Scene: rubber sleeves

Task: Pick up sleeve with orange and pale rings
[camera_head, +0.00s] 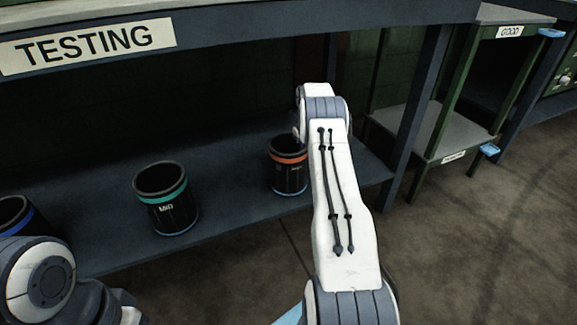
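The sleeve with an orange ring (287,178) stands upright on the lower shelf, a black open-topped cylinder. Its orange band is near the top and a thin pale bluish ring is at its base. My white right arm (345,215) reaches up from the bottom and covers the sleeve's right edge. The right gripper does not show; the arm's far end is just above and right of the sleeve. My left arm (50,275) shows only as a joint at the lower left, with its gripper out of view.
A teal-ringed black sleeve (166,200) stands left on the same shelf (235,205). A blue-ringed one (18,215) is cut by the left edge. The TESTING tabletop (230,22) overhangs the shelf. A dark post (412,115) and a rack labelled GOOD (510,31) stand right.

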